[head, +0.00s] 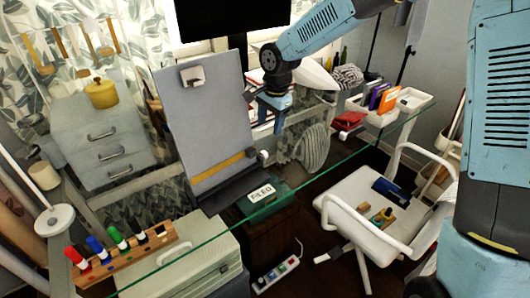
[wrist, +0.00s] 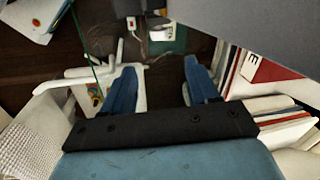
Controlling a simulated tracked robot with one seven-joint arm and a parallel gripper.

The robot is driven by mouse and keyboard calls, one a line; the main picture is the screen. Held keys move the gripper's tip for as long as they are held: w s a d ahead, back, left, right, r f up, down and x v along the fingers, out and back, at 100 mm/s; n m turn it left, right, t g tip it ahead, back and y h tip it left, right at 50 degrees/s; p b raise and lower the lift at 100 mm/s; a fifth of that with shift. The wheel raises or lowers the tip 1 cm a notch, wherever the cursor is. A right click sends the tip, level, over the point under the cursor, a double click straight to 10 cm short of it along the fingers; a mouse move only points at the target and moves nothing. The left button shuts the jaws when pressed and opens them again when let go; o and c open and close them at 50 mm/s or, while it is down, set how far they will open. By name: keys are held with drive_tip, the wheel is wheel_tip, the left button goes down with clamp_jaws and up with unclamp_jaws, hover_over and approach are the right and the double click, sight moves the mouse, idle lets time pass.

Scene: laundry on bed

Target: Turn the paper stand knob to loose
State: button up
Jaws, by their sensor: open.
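The paper stand (head: 205,115) is a tilted grey board with a clip at its top and a yellow strip across its lower part. A small pale knob (head: 264,156) sits at its lower right edge. In the wrist view the stand's grey panel (wrist: 255,25) fills the upper right; I cannot make out the knob for sure there. My gripper (head: 271,120) is right of the board and above the knob, apart from it. Its two blue fingers (wrist: 160,70) are spread with nothing between them.
The stand is on a glass tabletop (head: 225,232). A marker rack (head: 125,258) is at lower left. A green box (head: 270,192) with a white label lies below the knob. White trays (head: 405,100) with books are at right; a white chair (head: 365,205) stands beyond the glass edge.

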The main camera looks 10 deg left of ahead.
sight(265, 152)
drive_tip(key=f, duration=0.4)
drive_tip(key=a+f, duration=0.1)
drive_tip(key=f, duration=0.3)
drive_tip(key=w+f, duration=0.1)
drive_tip(key=f, duration=0.4)
drive_tip(key=shift+a+f, duration=0.1)
drive_tip(key=shift+a, duration=0.25)
drive_tip(key=shift+c, duration=0.4)
drive_tip(key=c, duration=0.9)
